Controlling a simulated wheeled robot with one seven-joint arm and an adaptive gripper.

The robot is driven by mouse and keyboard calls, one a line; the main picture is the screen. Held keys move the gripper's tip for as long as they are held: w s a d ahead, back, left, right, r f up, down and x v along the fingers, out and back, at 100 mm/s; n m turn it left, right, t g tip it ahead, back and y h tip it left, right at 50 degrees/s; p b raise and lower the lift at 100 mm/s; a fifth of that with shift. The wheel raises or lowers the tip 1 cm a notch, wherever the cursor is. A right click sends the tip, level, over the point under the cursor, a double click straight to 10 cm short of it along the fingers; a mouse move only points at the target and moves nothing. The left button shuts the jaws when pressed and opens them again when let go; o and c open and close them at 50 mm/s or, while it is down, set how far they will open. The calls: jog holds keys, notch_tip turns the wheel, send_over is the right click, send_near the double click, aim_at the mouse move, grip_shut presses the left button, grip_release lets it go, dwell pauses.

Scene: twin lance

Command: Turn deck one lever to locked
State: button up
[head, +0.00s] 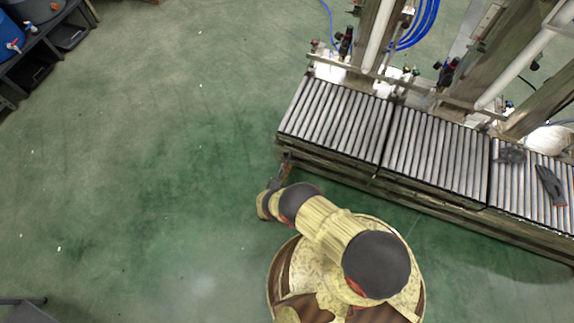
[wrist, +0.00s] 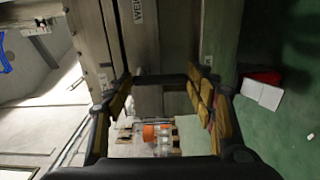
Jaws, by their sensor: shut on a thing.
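My gripper (head: 283,168) is at the near left corner of the roller conveyor (head: 340,120), low beside its side frame. In the wrist view its two fingers with yellow pads (wrist: 162,98) stand either side of a dark bar (wrist: 162,80) and are shut on it. I cannot tell for certain that this bar is the deck one lever. No lever marking or locked sign can be read in either view. My arm and the small scale hide detail around the fingertips in the head view.
Upright posts, pipes and blue hoses (head: 418,25) stand behind the conveyor. A dark glove-like item (head: 550,185) lies on the right rollers. Shelves with blue containers (head: 10,35) are at the far left. The green floor (head: 150,150) left of me is clear.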

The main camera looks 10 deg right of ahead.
jog(key=o, duration=1.2)
jog(key=shift+c, duration=0.2)
jog(key=v, duration=1.2)
